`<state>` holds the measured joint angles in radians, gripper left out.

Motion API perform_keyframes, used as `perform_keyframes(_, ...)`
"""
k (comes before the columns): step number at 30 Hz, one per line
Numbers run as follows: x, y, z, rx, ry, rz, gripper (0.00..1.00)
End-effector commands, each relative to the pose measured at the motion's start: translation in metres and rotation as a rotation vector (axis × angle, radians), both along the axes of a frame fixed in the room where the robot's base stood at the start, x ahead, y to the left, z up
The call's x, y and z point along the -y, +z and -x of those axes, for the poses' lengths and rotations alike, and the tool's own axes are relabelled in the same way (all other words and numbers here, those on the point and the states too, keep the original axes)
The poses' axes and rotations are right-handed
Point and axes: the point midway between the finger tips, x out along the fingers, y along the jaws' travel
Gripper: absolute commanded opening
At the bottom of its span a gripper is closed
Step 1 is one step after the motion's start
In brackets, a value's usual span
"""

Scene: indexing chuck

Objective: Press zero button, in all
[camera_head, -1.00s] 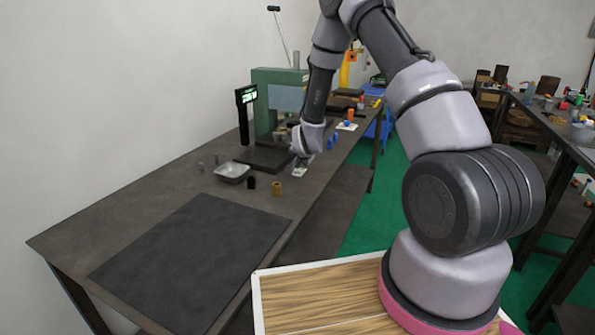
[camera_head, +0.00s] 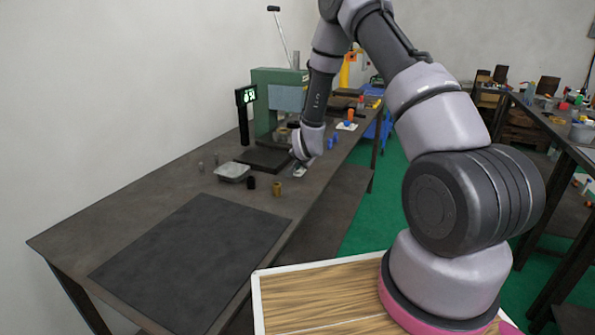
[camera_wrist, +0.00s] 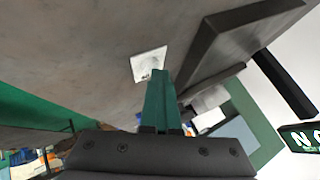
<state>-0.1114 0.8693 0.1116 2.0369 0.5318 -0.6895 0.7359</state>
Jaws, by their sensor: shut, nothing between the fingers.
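A small white plate (camera_wrist: 149,64) with a darker mark at its lower edge lies on the bench, just past my fingertips in the wrist view. I cannot make out a button labelled zero on it. My gripper (camera_wrist: 158,74) is shut and empty, its green fingers together. Their tips overlap the plate's near edge in the picture; whether they touch it I cannot tell. In the head view my gripper (camera_head: 301,164) is low over the bench edge, by the plate. A black display (camera_head: 246,95) with green characters stands on a post; it also shows in the wrist view (camera_wrist: 302,138).
A dark slab (camera_head: 264,160) under the green machine (camera_head: 278,80) lies close beside my gripper. A grey tray (camera_head: 233,172), a black cylinder (camera_head: 251,182) and a brass cylinder (camera_head: 277,188) stand nearer. A dark mat (camera_head: 195,262) covers the near bench.

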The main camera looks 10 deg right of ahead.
Motion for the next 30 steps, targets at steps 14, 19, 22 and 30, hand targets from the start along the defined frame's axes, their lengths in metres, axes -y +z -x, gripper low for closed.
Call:
perform_keyframes(14, 0.000, 0.011, 0.001, -0.003, -0.001, -0.001, 0.00)
perform_keyframes(19, 0.000, 0.018, 0.001, -0.003, -0.001, -0.001, 0.00)
perform_keyframes(22, 0.000, 0.018, 0.001, -0.003, 0.000, 0.000, 0.00)
perform_keyframes(30, 0.000, 0.024, 0.001, -0.001, 0.000, 0.000, 0.00)
